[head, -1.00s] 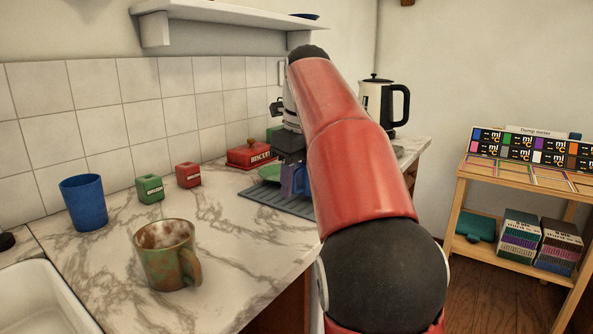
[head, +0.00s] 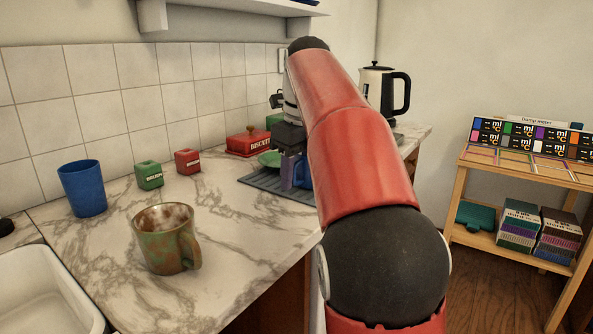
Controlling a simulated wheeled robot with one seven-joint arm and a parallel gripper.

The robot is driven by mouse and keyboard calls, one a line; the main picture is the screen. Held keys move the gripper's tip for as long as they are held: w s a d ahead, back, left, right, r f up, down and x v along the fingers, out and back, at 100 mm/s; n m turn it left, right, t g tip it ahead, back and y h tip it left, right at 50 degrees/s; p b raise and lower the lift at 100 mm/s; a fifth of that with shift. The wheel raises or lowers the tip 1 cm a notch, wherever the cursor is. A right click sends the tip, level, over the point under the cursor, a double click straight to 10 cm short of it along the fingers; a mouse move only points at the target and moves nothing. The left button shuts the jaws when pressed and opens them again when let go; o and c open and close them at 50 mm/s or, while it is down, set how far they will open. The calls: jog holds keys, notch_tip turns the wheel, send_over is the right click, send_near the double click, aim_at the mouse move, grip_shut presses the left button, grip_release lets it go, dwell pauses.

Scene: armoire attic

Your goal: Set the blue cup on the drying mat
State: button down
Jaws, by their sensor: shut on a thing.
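My gripper (head: 292,150) is at the far part of the counter, partly hidden behind my own red arm. It is shut on the blue cup (head: 300,174), of which only a bluish-purple part shows. The cup is over or on the grey ribbed drying mat (head: 262,181). I cannot tell whether its base touches the mat, since my arm covers its right side. A green dish (head: 268,159) is at the mat's back left, beside the gripper.
A kettle (head: 378,92) is behind my arm. A sink (head: 45,290) is front left.

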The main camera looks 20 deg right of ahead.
jog(key=shift+f, duration=0.2)
jog(key=c, duration=0.8)
grip_release()
jog(key=shift+o, duration=0.2)
jog(key=r, duration=0.2)
jog(key=r+p, duration=0.1)
jog(key=r, duration=0.1)
jog(key=r+p, duration=0.1)
jog(key=shift+s+d+r, duration=0.15)
jog(key=shift+s+r, duration=0.2)
jog(key=shift+r, duration=0.05)
jog(key=shift+s+r, duration=0.2)
jog(key=shift+r, duration=0.7)
